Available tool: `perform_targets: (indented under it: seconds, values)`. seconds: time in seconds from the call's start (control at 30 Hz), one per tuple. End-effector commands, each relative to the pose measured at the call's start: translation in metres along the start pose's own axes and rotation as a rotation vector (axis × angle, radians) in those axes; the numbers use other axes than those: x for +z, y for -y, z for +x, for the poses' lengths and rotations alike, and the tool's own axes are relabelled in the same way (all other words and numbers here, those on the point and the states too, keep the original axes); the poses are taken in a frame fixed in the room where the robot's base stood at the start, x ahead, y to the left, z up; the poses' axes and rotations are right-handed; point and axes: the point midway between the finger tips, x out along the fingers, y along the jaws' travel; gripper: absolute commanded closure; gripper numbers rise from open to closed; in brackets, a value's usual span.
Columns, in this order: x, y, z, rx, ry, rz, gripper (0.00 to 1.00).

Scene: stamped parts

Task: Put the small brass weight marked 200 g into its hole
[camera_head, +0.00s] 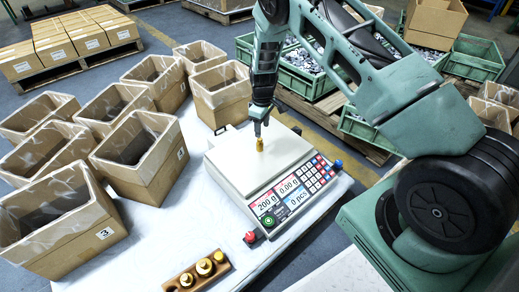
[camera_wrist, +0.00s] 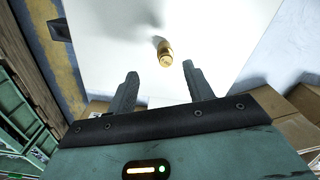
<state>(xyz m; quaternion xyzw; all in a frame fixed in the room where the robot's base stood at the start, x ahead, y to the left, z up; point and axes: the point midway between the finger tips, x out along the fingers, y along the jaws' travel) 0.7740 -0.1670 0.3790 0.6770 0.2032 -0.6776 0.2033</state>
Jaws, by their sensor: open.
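The small brass weight (camera_head: 260,146) is on the pale pan of the counting scale (camera_head: 285,163). In the wrist view the weight (camera_wrist: 165,52) shows against the white pan, just beyond and between the fingertips. My gripper (camera_head: 260,132) is over the pan at the weight; its two fingers (camera_wrist: 160,70) are spread apart with nothing clamped. The wooden weight block (camera_head: 173,287) lies at the table's front edge and carries several brass weights (camera_head: 204,267). Its empty hole cannot be made out. Any mark on the weight is too small to read.
The scale's panel (camera_head: 292,190) seems to read 200 g, 0.00 g and 0 pcs. A red button (camera_head: 250,237) and a blue one (camera_head: 338,164) flank it. Lined cardboard boxes (camera_head: 150,165) crowd the table's left side. White table (camera_head: 150,245) is bare between boxes and block.

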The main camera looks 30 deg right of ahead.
Motion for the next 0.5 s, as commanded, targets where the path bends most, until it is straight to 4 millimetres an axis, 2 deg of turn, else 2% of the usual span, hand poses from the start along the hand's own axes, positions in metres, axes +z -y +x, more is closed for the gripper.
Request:
perform_targets:
  seconds: [0.03, 0.27, 0.5]
  values:
    - [0.000, 0.000, 0.007, 0.001, 0.000, -0.001, 0.49]
    - [-0.002, 0.002, 0.018, 0.000, -0.001, -0.001, 0.49]
    - [-0.006, 0.008, 0.053, 0.000, 0.001, -0.001, 0.49]
